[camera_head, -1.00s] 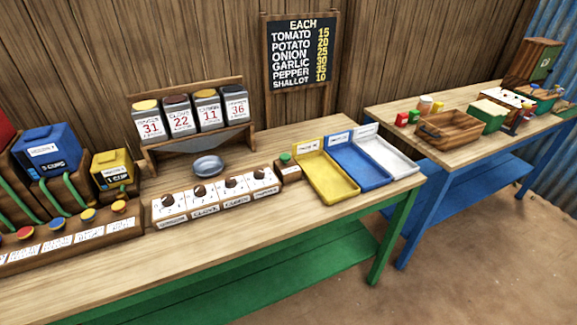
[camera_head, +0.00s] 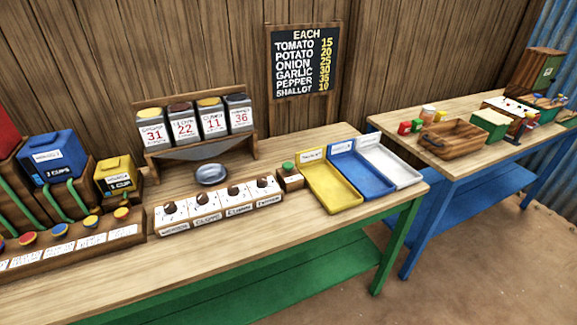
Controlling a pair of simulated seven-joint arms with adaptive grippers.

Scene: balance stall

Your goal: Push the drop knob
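A green knob (camera_head: 288,165) sits on top of a small wooden block (camera_head: 290,181) on the near table, between the dial panel and the yellow tray. No label saying drop is readable, so I cannot confirm that it is the drop knob. The dial panel (camera_head: 218,207) has several dark knobs on white plates. Behind it stands a dispenser (camera_head: 200,146) with several numbered bins, and a metal bowl (camera_head: 212,173) sits in front of its chute. Neither of my grippers is in view.
Yellow (camera_head: 333,196), blue (camera_head: 369,181) and white (camera_head: 400,170) trays lie right of the block. At the left are coloured buttons on a wooden panel (camera_head: 88,243) and blue (camera_head: 50,158) and yellow (camera_head: 116,173) boxes. The table's front strip (camera_head: 230,252) is clear.

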